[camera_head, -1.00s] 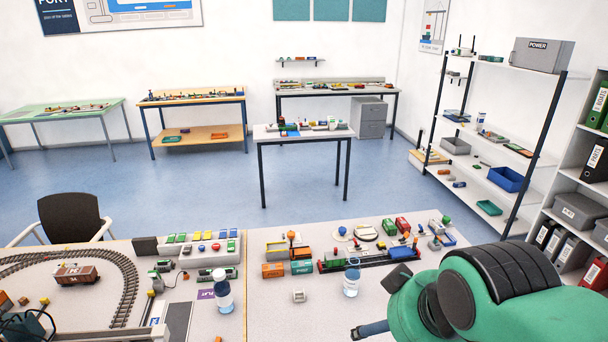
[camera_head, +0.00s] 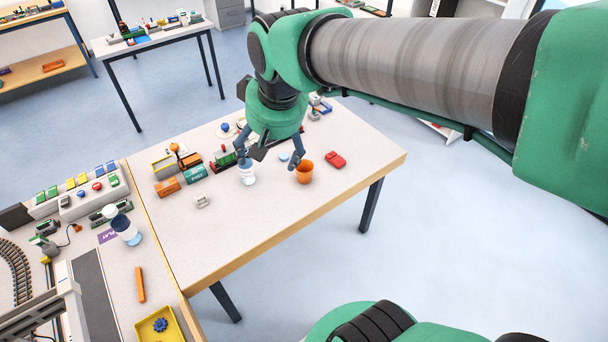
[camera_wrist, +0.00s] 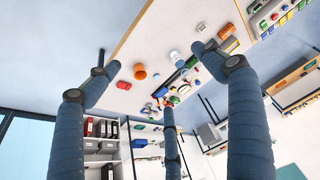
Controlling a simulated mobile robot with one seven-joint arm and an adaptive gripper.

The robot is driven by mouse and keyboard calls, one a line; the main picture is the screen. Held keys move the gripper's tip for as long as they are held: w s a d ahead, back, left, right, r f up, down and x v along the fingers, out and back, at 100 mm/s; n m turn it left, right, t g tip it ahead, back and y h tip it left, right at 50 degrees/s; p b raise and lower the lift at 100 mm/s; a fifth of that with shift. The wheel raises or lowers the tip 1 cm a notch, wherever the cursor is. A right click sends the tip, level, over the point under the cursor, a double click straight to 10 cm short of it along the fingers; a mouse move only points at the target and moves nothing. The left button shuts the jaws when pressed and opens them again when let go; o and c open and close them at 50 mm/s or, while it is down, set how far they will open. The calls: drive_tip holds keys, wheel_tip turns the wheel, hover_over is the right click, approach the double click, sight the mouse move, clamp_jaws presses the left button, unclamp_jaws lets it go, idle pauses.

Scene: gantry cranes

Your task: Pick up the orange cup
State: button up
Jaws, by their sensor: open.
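The orange cup (camera_head: 304,174) stands upright on the pale table, near its right part. It also shows in the wrist view (camera_wrist: 140,73), left of centre and between my spread fingers. My gripper (camera_head: 271,154) is open and empty above the table, with its fingers pointing down. In the head view one finger overlaps the cup's rim; I cannot tell whether they touch. The other visible finger is close to a white and blue bottle (camera_head: 247,174). In the wrist view the three fingers are apart with nothing between them.
A red object (camera_head: 336,160) lies right of the cup. A small white block (camera_head: 202,202) and orange and green wagons (camera_head: 195,175) are to the left. A toy train stands behind the bottle, partly hidden by my gripper. The table's front right is clear.

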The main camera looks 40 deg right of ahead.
drive_tip(key=w+d+f+m+g, duration=0.1)
drive_tip(key=w+d+f, duration=0.25)
drive_tip(key=w, duration=0.25)
drive_tip(key=w+d+f+m, duration=0.1)
drive_tip(key=w+d+f, duration=0.1)
drive_tip(key=w+d, duration=0.3)
drive_tip(key=m+g+b, duration=0.1)
drive_tip(key=m+g, duration=0.2)
hover_over(304, 161)
drive_tip(key=s+a, duration=0.2)
drive_tip(key=s, duration=0.1)
wheel_tip(304, 161, down, 29)
drive_tip(key=shift+f, duration=0.2)
drive_tip(key=shift+s+a+f, duration=0.1)
drive_tip(key=shift+a, duration=0.05)
drive_tip(key=shift+f+b, duration=0.65)
drive_tip(key=shift+f, duration=3.55)
